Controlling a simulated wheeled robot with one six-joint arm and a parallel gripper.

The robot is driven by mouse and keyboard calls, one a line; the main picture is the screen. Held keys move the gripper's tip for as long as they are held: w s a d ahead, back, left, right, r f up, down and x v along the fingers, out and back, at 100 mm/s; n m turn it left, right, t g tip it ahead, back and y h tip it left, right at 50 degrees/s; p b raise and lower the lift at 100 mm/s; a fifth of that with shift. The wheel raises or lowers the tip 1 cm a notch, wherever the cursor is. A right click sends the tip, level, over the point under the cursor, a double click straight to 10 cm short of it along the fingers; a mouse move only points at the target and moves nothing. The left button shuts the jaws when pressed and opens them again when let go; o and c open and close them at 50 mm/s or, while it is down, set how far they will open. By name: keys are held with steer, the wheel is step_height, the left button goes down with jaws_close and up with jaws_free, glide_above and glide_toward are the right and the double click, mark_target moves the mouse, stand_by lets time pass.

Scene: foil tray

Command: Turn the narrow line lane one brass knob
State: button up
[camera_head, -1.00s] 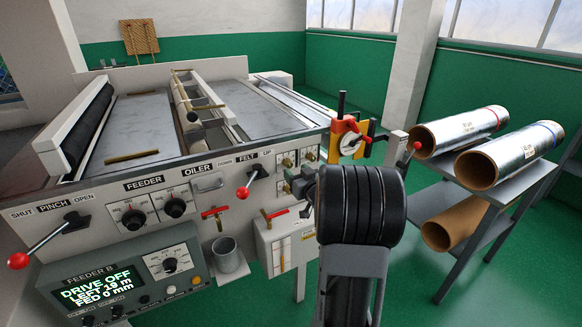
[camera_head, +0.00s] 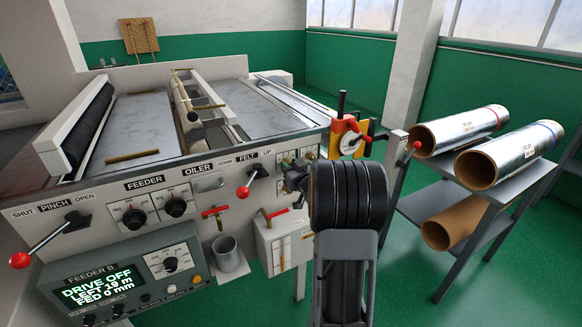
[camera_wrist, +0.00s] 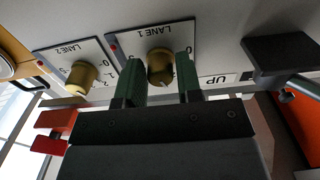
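In the wrist view, a brass knob (camera_wrist: 160,70) sits on a white plate marked LANE 1. My gripper (camera_wrist: 160,72) has its two green fingers on either side of this knob, with a narrow gap seeming to show beside it; contact cannot be made out. A second brass knob (camera_wrist: 82,77), on the LANE 2 plate, is to the left, outside the fingers. In the head view, my gripper (camera_head: 293,180) is at the small knob plates on the machine's right end, and my dark wrist hides part of that area. The narrow line label is not readable.
The red-balled felt lever (camera_head: 243,191) stands left of my gripper. Red-handled valves (camera_head: 214,211) are below it. A yellow and red device (camera_head: 345,138) is at the machine's right corner. A rack (camera_head: 470,195) of foil rolls stands at the right.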

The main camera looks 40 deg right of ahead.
steer(key=c, duration=0.5)
steer(key=shift+o, duration=0.2)
steer(key=shift+m, duration=0.3)
steer(key=m+p, duration=0.3)
steer(key=m, duration=0.4)
steer(key=shift+r+m, duration=0.15)
steer(key=shift+m, duration=0.15)
steer(key=m+p, duration=0.2)
steer(key=m, duration=0.1)
steer(key=shift+m+p, duration=0.75)
steer(key=shift+m, duration=1.45)
